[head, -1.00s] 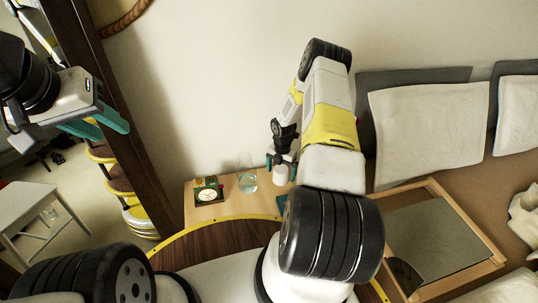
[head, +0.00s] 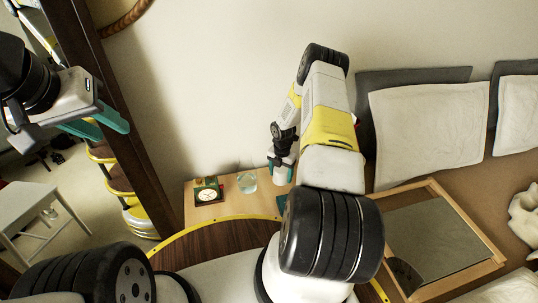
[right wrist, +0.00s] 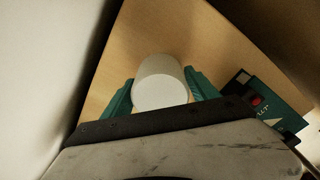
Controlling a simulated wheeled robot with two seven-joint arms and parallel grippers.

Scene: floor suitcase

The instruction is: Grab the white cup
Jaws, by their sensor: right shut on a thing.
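The white cup (right wrist: 162,80) shows in the right wrist view, between the two green fingers of my right gripper (right wrist: 160,98). The fingers are shut on its sides. In the head view my right gripper (head: 281,172) is over the right part of the small wooden table (head: 233,207); the cup is hard to make out there. My left gripper (head: 95,127) is at the upper left of the head view, open and empty, far from the cup.
A white stool (head: 35,207) stands at the left.

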